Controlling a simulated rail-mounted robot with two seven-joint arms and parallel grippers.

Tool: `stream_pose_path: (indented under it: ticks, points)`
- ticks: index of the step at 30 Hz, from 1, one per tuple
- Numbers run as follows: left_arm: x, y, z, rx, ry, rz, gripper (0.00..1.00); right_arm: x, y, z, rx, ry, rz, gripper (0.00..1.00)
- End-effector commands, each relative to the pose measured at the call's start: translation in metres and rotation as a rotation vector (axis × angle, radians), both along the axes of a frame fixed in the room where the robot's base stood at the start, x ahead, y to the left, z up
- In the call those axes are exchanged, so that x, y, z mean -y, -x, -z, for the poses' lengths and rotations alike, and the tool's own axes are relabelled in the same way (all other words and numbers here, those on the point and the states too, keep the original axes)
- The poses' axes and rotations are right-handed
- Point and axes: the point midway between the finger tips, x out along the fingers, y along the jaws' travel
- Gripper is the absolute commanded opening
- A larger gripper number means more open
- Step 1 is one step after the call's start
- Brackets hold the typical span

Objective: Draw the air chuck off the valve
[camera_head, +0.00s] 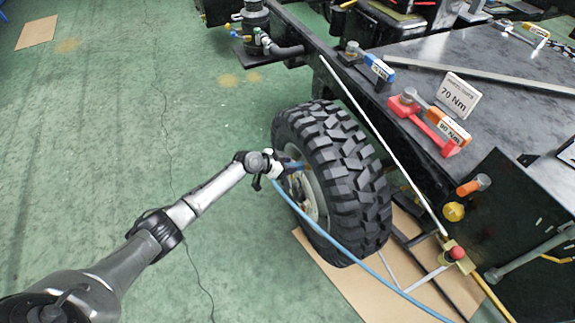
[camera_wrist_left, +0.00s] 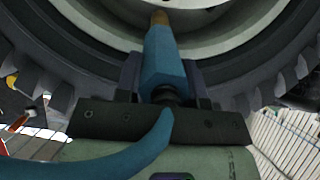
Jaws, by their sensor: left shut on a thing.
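The blue air chuck (camera_wrist_left: 163,60) sits between the two dark fingers of my left gripper (camera_head: 287,168), which is shut on it. In the left wrist view, a brass-coloured end (camera_wrist_left: 160,18) shows at the chuck's far tip, against the pale wheel rim. I cannot tell whether that is the chuck's nozzle or the valve, nor whether they touch. The wheel with its knobbly black tire (camera_head: 345,180) stands upright to the right of my left gripper. A blue hose (camera_head: 335,243) runs from the chuck down to the lower right. My right gripper is not in view.
The dark chassis (camera_head: 425,55) lies beyond and right of the tire, bearing a red tool (camera_head: 430,125) and a "70 Nm" sign (camera_head: 458,95). Cardboard (camera_head: 340,285) lies under the wheel. The green floor (camera_head: 110,130) at left is mostly clear.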

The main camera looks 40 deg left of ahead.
Motion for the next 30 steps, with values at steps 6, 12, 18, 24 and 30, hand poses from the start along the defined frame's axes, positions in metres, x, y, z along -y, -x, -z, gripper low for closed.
stream_pose_path:
  ticks: [6,12,18,24,30]
  points:
    - [0.0,0.0,0.0,0.0,0.0,0.0,0.07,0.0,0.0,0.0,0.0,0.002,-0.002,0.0]
    - [0.0,0.0,-0.001,0.001,0.0,0.0,0.07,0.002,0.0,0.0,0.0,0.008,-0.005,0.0]
    - [-0.001,0.002,-0.003,0.001,0.0,0.0,0.07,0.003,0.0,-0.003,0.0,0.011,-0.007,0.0]
    - [-0.004,0.006,-0.006,0.0,-0.001,-0.001,0.07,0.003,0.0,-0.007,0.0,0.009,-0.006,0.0]
    - [-0.006,0.01,-0.01,0.001,0.0,-0.001,0.07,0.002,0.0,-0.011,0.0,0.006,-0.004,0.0]
